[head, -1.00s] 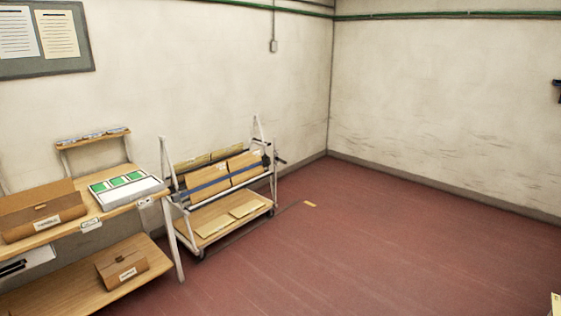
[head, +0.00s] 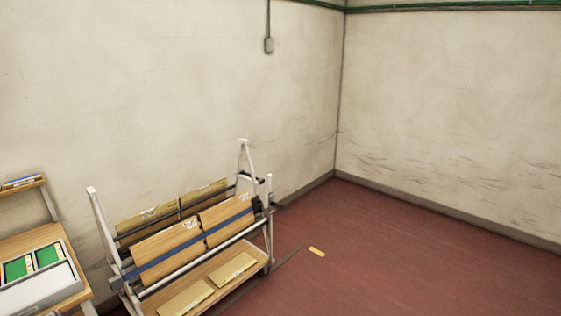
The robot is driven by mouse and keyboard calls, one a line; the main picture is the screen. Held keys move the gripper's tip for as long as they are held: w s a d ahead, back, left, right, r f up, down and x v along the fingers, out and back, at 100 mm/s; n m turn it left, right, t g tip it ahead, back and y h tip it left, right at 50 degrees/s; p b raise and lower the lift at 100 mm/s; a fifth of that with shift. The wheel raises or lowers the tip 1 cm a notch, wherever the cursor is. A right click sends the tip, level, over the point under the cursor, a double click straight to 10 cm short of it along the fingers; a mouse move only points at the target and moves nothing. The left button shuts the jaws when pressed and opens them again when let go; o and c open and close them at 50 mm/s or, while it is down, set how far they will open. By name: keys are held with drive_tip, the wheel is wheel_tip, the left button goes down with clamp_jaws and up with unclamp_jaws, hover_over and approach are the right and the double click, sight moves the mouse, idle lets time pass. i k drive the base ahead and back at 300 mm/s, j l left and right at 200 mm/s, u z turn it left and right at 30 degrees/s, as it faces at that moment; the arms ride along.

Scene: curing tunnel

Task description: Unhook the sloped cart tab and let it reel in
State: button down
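The sloped cart (head: 268,237) stands against the left wall in the head view, a white-framed rack on casters. Tilted wooden-coloured panels (head: 168,251) lean on its slope. A blue strap (head: 190,247) runs across their front from the left side of the frame to a dark fitting (head: 257,206) at the right end. The tab itself is too small to make out; it may be at that dark fitting, but I cannot tell. My gripper is not in view.
A bench (head: 28,244) with a white tray (head: 42,290) holding green cards stands left of the cart. Flat packets (head: 186,299) lie on the cart's lower shelf. Red floor (head: 400,265) to the right is open, with a small yellow piece (head: 317,252) on it.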

sight(258, 205)
drive_tip(key=i, duration=2.75)
drive_tip(key=i+u, duration=0.15)
drive_tip(key=i, duration=0.35)
drive_tip(key=i+l+u, duration=0.15)
drive_tip(key=i, duration=0.35)
drive_tip(key=i+l+u, duration=0.15)
drive_tip(key=i, duration=0.3)
drive_tip(key=i+l+u, duration=0.15)
drive_tip(key=i, duration=0.35)
drive_tip(key=l, duration=0.1)
